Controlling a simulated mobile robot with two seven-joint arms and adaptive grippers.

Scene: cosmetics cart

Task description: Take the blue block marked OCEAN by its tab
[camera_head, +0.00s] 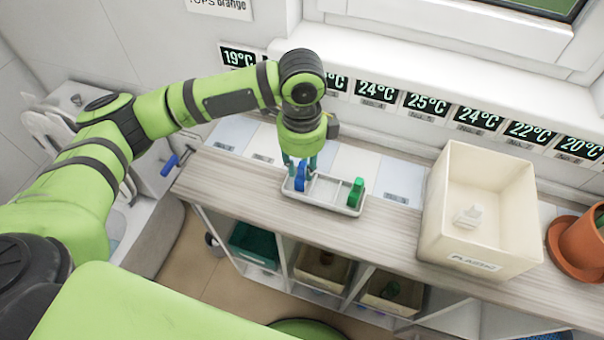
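A blue block (299,181) stands upright in the left compartment of a pale grey divided tray (328,204) on the wooden counter. Its lettering is too small to read. My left gripper (300,168) points down over it, with its fingertips on either side of the block's top. Whether the fingers touch it is too small to tell. The tab is not clear behind the fingers. A green block (357,193) stands in the tray's right compartment, and the middle compartment looks empty. My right gripper is not in view.
A cream box (488,262) labelled PLASTIC, with a small white item (469,217) inside, stands to the right. A terracotta pot (583,243) is at the far right. Temperature displays (376,90) line the wall behind. Bins sit on shelves below. The counter front is clear.

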